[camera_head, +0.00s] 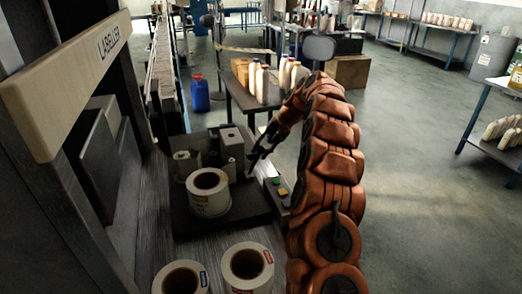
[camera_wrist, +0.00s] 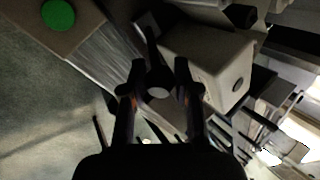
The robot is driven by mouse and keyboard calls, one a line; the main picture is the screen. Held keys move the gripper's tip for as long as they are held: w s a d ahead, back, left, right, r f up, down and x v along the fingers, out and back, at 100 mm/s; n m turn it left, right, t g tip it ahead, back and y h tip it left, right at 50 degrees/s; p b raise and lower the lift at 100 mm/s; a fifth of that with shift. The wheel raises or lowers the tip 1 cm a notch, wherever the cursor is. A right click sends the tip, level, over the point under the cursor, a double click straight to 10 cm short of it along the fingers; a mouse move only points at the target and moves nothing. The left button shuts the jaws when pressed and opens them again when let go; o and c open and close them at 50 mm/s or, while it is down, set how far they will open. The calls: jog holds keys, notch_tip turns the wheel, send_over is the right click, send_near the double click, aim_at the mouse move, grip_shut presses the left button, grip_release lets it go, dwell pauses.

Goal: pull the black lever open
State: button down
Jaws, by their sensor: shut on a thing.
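The black lever (camera_wrist: 151,42) shows in the wrist view as a thin dark bar beside a light grey box (camera_wrist: 211,55). Its lower end runs in between the fingertips of my gripper (camera_wrist: 160,76). My gripper is shut on the lever. In the head view my gripper (camera_head: 258,157) is at the right side of the grey labeller unit (camera_head: 232,143). There the lever is too small and dark to tell apart from the fingers.
A white label roll (camera_head: 208,181) sits on the dark plate left of my gripper. Two more rolls (camera_head: 246,262) stand in front. A panel with a green button (camera_wrist: 58,14) and a yellow one is close by. A bottle table (camera_head: 250,98) stands behind.

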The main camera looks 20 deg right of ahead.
jog(key=c, duration=1.2)
grip_release()
jog(key=shift+s+d+f, duration=0.3)
jog(key=shift+d+f, duration=0.2)
jog(key=shift+d, duration=0.05)
jog(key=o, duration=0.5)
jog(key=shift+w+r, duration=0.1)
jog(key=shift+r, duration=0.05)
jog(key=shift+a+r, duration=0.1)
jog(key=shift+d+r, duration=0.25)
jog(key=shift+r, duration=0.35)
jog(key=v, duration=1)
jog(key=shift+d+r, duration=0.2)
jog(key=shift+s+a, duration=0.1)
jog(key=shift+s, duration=0.15)
